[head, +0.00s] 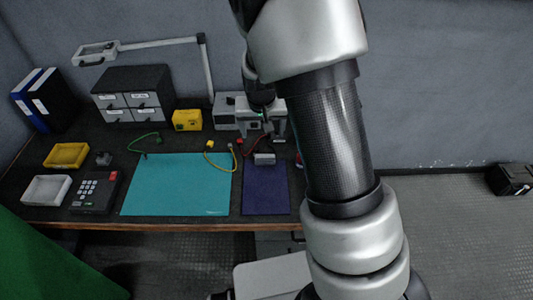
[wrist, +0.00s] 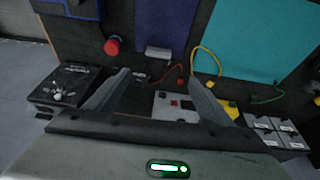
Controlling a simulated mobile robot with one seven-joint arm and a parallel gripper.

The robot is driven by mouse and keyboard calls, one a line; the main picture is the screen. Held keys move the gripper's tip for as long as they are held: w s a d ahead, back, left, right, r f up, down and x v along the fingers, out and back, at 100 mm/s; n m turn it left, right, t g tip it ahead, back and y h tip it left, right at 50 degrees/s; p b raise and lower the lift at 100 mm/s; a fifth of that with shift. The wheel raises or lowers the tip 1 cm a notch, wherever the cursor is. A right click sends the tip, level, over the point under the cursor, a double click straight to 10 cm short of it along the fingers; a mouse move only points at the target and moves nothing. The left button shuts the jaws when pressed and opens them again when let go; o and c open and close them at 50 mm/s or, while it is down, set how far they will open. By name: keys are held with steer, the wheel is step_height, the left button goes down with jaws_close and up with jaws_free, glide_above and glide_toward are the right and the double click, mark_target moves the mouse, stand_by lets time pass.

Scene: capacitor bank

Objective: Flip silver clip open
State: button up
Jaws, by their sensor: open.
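A small silver-grey block (head: 265,158), which may be the silver clip, lies at the top edge of the dark blue mat (head: 265,195). It also shows in the wrist view (wrist: 157,52), at the near edge of the same mat. It is too small to tell whether any part of it is flipped open. My gripper (wrist: 160,77) is open, with its two fingers spread and nothing between them. In the wrist view the block appears beyond the fingertips, apart from them. In the head view my arm hides part of the bench's right side.
A grey instrument (wrist: 180,105) shows between the fingers. A black box with knobs (wrist: 65,88) and a red button (wrist: 113,45) are at left. Red and yellow wires cross the bench. A teal mat (head: 180,185), drawers (head: 130,95) and a keypad box (head: 95,190) stand left.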

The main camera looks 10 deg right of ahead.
mark_target(265, 157)
steer(key=shift+t, duration=0.4)
steer(key=x, duration=0.5)
steer(key=s+x, duration=0.1)
steer(key=x, duration=0.4)
steer(key=b+x, duration=0.1)
steer(key=x, duration=0.5)
steer(key=shift+s+d+f, duration=0.2)
steer(key=shift+d+f, duration=0.05)
steer(key=shift+f, duration=0.1)
steer(key=c, duration=1)
steer(key=shift+c, duration=0.2)
